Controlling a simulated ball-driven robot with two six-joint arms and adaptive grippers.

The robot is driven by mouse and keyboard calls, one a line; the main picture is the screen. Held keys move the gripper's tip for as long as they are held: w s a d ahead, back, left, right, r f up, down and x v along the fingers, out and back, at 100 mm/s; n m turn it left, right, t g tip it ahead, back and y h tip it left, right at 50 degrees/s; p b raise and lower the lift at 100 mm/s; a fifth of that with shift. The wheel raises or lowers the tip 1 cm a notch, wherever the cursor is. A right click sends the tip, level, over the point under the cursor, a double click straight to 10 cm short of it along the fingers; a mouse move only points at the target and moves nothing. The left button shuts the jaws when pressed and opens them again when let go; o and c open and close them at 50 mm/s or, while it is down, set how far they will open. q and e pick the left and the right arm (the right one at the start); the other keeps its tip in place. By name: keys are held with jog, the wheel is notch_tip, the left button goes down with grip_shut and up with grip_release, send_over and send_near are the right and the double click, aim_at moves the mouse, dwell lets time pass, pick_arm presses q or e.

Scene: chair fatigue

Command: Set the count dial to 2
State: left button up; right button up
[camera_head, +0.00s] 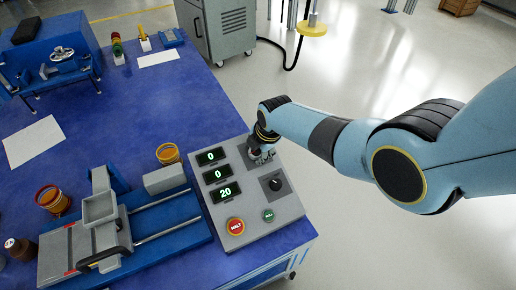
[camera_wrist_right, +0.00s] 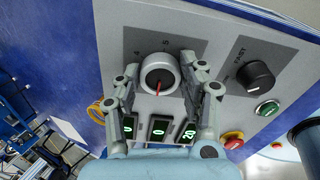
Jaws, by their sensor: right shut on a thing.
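The count dial (camera_wrist_right: 153,85) is a round grey and black knob with a red pointer line, on a dark plate of the control panel (camera_head: 289,212). In the right wrist view the pointer runs toward the bottom of the picture; digits 4 and 5 show beyond the knob, other marks are hidden. My right gripper (camera_head: 262,158) is at the panel's upper right and hides the dial in the head view. In the right wrist view its fingers (camera_wrist_right: 160,70) are shut on the knob from both sides. My left gripper is not in view.
Three green displays (camera_head: 218,173) read 0, 0 and 20. A second black knob (camera_head: 276,184), a red HALT button (camera_head: 235,226) and a green button (camera_head: 268,215) sit close by on the panel. A blue-based slide fixture (camera_head: 170,238) stands to the left.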

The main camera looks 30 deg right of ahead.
jog(key=o, duration=1.2)
jog(key=shift+r, duration=0.1)
jog(key=v, duration=1.1)
jog(key=shift+s+r, duration=0.15)
jog(key=shift+r, duration=0.25)
